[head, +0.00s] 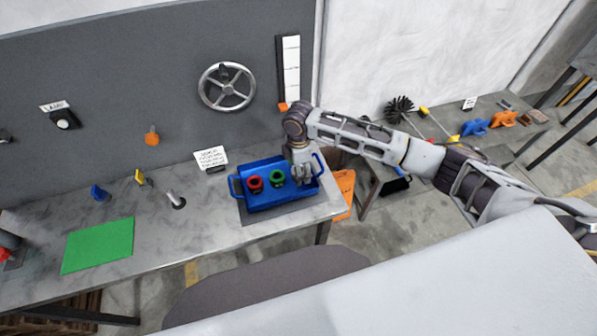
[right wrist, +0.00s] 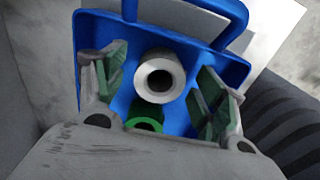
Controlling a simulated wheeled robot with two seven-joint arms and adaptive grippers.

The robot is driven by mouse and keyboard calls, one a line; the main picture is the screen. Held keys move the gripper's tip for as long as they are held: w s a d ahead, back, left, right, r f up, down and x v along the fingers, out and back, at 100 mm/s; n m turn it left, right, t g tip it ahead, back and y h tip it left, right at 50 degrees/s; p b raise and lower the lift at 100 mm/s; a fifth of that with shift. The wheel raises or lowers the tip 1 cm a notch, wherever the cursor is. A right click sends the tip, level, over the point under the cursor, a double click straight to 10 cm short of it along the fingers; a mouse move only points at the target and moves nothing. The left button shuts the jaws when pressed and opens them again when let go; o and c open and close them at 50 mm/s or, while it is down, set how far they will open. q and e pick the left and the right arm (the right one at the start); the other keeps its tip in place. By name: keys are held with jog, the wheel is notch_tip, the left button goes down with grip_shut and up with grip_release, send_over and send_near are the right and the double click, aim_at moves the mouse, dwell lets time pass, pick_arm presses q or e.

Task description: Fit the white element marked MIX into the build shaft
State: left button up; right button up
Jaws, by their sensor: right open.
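The white element (right wrist: 160,76) is a hollow round piece in the blue tray (right wrist: 90,30). In the right wrist view it stands between the two spread fingers of my right gripper, with gaps on both sides. No MIX marking is readable. In the head view my right gripper (head: 302,178) is open, pointing down over the right part of the tray (head: 268,204), and hides the white element. A green element (head: 277,177) and a red element (head: 255,184) stand to its left in the tray. I cannot make out the build shaft for certain. My left gripper is out of view.
The tray sits near the right end of a grey bench (head: 215,222). A green mat (head: 98,245) lies at the left. Blue (head: 100,193), yellow (head: 143,178) and grey (head: 175,200) pieces stand between. A handwheel (head: 227,87) is on the panel behind.

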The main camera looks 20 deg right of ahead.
jog(key=shift+f, duration=0.4)
jog(key=shift+c, duration=0.3)
jog(key=shift+r, duration=0.1)
jog(key=c, duration=1.5)
